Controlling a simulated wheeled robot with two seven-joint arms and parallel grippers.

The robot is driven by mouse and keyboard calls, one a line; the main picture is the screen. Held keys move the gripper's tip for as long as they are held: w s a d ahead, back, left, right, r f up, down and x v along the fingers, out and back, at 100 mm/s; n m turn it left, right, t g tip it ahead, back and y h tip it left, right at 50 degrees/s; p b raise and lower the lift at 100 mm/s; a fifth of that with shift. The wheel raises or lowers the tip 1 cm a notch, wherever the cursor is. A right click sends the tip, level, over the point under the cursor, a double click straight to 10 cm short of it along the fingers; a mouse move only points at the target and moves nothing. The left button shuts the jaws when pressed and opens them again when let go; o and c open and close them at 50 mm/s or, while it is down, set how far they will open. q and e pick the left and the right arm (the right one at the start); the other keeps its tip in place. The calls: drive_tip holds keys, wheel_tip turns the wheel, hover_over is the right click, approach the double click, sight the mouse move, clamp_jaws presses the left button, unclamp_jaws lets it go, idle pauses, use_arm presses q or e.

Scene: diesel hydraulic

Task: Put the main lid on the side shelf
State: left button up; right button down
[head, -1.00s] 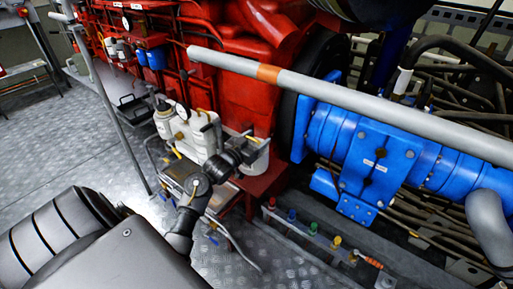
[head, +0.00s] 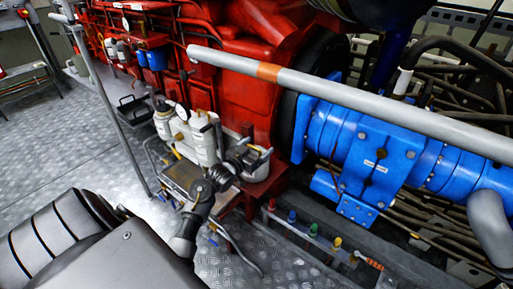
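I cannot tell for certain which part is the main lid. A low metal tray or shelf (head: 184,172) sits in front of the canisters; I cannot tell whether it is the side shelf. My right gripper is not in view.
A red engine (head: 240,85) stands behind the canisters, with a blue hydraulic unit (head: 375,150) to its right. A thick grey rail (head: 330,90) crosses in front of them. A thin grey post (head: 115,120) stands left. Metal floor (head: 60,150) is clear at left.

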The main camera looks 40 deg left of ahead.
use_arm(q)
drive_tip(key=shift+r, duration=0.2)
drive_tip(key=s, duration=1.2)
drive_tip(key=shift+p, duration=0.4)
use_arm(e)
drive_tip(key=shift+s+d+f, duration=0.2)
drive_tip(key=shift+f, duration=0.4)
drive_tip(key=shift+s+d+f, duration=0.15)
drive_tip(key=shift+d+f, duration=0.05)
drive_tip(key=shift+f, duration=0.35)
use_arm(q)
drive_tip(key=shift+d, duration=0.1)
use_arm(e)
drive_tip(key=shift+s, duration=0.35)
use_arm(q)
drive_tip(key=shift+d+f, duration=0.1)
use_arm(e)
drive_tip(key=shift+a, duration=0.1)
